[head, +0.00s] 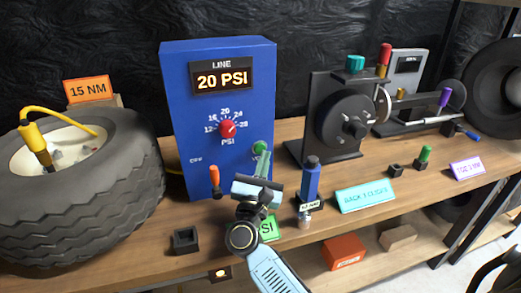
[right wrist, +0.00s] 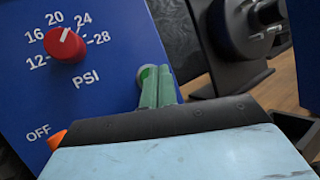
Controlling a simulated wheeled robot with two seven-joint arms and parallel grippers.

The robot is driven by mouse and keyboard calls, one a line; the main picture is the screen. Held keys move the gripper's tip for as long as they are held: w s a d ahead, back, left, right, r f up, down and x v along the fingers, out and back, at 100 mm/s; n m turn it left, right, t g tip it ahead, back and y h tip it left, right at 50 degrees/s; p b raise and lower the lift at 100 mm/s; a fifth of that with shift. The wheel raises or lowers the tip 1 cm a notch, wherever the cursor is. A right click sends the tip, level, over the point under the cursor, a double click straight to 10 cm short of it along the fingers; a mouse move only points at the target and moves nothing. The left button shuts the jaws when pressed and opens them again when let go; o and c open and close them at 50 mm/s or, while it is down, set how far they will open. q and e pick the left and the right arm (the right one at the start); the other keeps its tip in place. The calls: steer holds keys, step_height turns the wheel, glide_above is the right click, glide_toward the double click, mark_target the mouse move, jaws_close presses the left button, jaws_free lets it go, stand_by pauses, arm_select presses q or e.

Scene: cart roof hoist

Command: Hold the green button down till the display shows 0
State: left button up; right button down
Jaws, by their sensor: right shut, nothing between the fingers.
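The blue box (head: 180,120) stands on the bench, and its display (head: 222,79) reads LINE 20 PSI. The green button (head: 260,147) is low on the right of its face; in the right wrist view the button (right wrist: 146,74) shows partly behind my green fingers. My right gripper (head: 262,158) is shut and empty, with its fingertips at the button. I cannot tell whether they touch or press it. The red knob (head: 227,128) points between 20 and 24; it also shows in the right wrist view (right wrist: 65,45). My left gripper is not in view.
A tyre (head: 85,170) with a yellow hose lies left. An orange-handled tool (head: 215,180) and a blue-handled tool (head: 311,180) stand either side of my right gripper. A black hub stand (head: 310,140) is to the right. A small black holder (head: 186,240) sits at the front edge.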

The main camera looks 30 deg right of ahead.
steer(key=shift+w, duration=0.1)
steer(key=shift+w+d+b, duration=0.1)
steer(key=shift+w+b, duration=0.25)
steer(key=shift+w+d+b, duration=0.1)
steer(key=shift+w+b, duration=0.25)
stand_by(0.5)
stand_by(1.8)
steer(key=shift+s+a, duration=0.2)
steer(key=shift+s, duration=0.6)
steer(key=shift+s+a+p, duration=0.15)
steer(key=shift+s+a, duration=0.05)
steer(key=shift+s, duration=0.6)
steer(key=shift+s+a+p, duration=0.1)
steer(key=shift+s+a, duration=0.1)
steer(key=shift+s, duration=0.65)
steer(key=shift+s+a+p, duration=0.15)
steer(key=shift+s+a, duration=0.05)
steer(key=shift+s, duration=0.6)
